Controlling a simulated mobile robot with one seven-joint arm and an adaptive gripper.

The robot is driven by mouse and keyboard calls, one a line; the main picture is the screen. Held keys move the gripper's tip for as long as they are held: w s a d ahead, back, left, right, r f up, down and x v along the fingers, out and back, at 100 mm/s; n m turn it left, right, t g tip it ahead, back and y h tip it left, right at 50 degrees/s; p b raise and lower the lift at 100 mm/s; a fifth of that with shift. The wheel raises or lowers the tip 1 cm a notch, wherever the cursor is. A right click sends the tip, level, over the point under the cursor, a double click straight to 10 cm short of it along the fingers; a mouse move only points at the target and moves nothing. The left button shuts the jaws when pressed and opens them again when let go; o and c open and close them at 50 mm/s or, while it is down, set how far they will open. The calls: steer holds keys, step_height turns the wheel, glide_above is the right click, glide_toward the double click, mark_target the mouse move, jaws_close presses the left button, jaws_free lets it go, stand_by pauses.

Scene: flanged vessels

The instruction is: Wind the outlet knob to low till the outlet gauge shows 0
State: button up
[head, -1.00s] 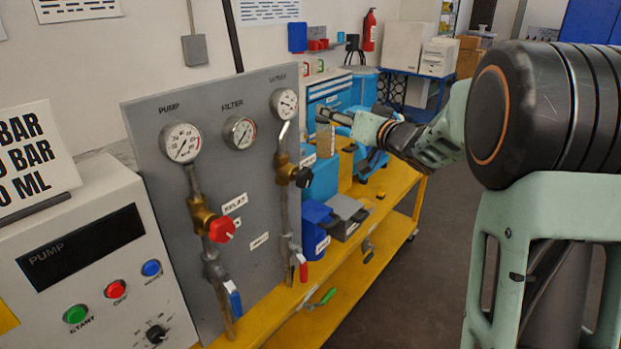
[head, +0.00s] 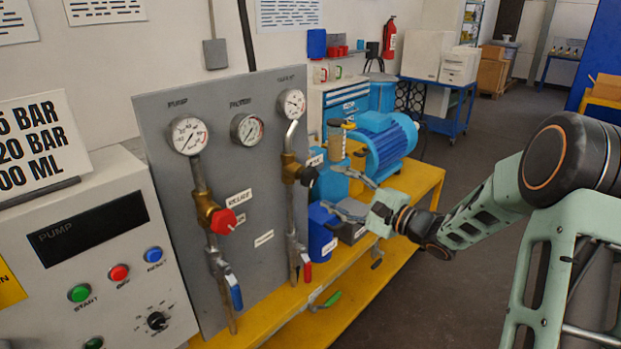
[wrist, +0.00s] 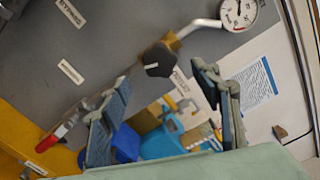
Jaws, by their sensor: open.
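The outlet knob (head: 308,176) is black and lobed, on the right-hand pipe of the grey panel (head: 266,200). The outlet gauge (head: 291,103) is a round white dial above it; its reading is too small to tell. My gripper (head: 343,193) is open and empty, to the right of the knob and apart from it, fingers pointing left toward the panel. In the wrist view the black knob (wrist: 158,59) lies beyond the gap between the open fingers (wrist: 159,76). The outlet gauge (wrist: 238,12) shows at the top right there, its dial cut by the frame edge.
The red pump knob (head: 224,221) is on the left pipe. A red-handled valve (head: 307,270) is below the outlet knob. A blue container (head: 321,235) and a blue motor (head: 380,142) stand on the yellow bench (head: 425,178) near my gripper. Floor at right is clear.

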mark_target(313, 179)
steer(key=x, duration=0.8)
steer(key=shift+w+a, duration=0.25)
steer(key=shift+a, duration=0.05)
steer(key=c, duration=1.2)
